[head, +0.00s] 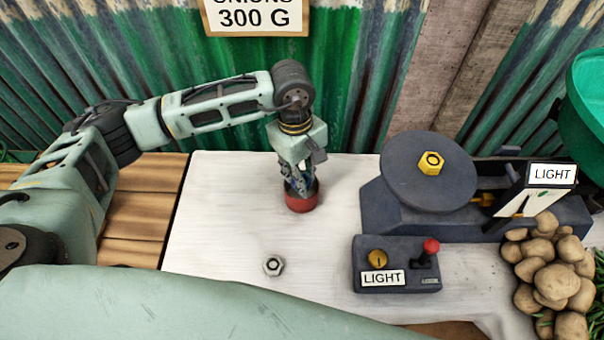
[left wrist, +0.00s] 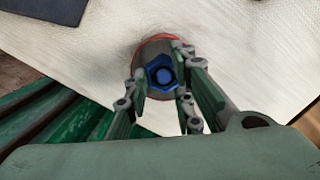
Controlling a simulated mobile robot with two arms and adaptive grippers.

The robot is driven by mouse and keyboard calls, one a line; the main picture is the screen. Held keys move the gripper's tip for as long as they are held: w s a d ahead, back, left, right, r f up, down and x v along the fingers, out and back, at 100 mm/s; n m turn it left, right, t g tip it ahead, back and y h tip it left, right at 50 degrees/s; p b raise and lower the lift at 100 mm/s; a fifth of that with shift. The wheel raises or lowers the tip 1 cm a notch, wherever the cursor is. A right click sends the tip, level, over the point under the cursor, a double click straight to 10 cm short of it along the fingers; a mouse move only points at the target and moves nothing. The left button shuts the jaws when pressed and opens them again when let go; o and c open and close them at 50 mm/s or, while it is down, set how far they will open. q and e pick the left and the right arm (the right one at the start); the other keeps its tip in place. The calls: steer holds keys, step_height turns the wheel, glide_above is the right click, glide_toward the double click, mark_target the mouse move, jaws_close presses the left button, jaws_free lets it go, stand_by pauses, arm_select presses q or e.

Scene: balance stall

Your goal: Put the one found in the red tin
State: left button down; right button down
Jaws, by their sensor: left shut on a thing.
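The red tin (head: 302,202) stands on the white table below my left gripper (head: 301,188). In the left wrist view, the left gripper (left wrist: 165,86) is shut on a blue nut (left wrist: 162,74). The nut is over or inside the mouth of the tin, whose red rim (left wrist: 153,38) shows behind it; I cannot tell how deep it sits. A yellow nut (head: 430,162) lies on the round pan of the dark scale (head: 412,185). A steel nut (head: 273,266) lies alone on the table. My right gripper is not in view.
A dark control box (head: 396,277) with a yellow knob, a red-topped lever and a LIGHT label stands before the scale. The scale also has a LIGHT sign (head: 552,175). Potatoes (head: 548,270) are heaped at right. The white table (head: 215,220) is clear left of the tin.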

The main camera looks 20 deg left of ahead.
arm_select(q)
steer(key=shift+s+f+b, duration=0.4)
steer(key=shift+f+b, duration=0.15)
steer(key=shift+f, duration=0.2)
steer(key=c, duration=1.9)
jaws_free()
steer(key=o, duration=0.4)
steer(key=shift+w+f, duration=0.15)
steer(key=shift+w+r, duration=0.2)
